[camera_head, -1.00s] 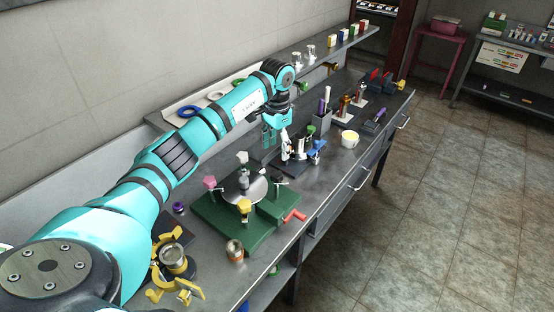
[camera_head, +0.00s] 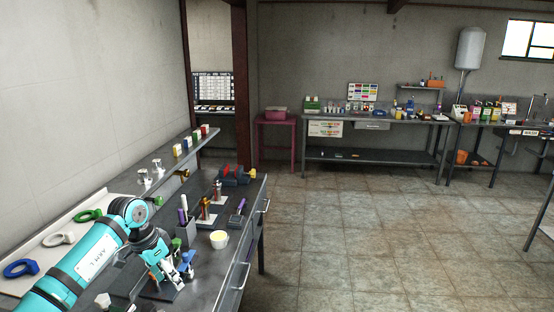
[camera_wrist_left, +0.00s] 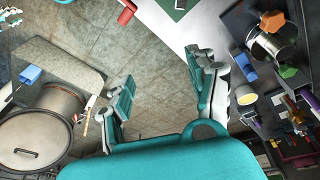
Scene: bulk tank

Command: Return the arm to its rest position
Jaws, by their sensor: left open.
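My left arm (camera_head: 88,262) comes in from the lower left in the head view, teal with dark bands, and reaches over the workbench. My left gripper (camera_head: 160,268) hangs at its end, in front of a small stand with a blue clamp (camera_head: 186,268). Whether it touches the stand cannot be told there. In the left wrist view the two fingers of my left gripper (camera_wrist_left: 168,88) are wide apart with nothing between them; bare floor and a pale surface show behind.
The bench holds a yellow-filled cup (camera_head: 219,239), a dark holder (camera_head: 185,233) and a red-and-blue vise (camera_head: 236,175). Coloured rings, including a green ring (camera_head: 88,215), lie along the wall. A large lidded pot (camera_wrist_left: 40,130) shows in the wrist view. The floor (camera_head: 360,230) right of the bench is clear.

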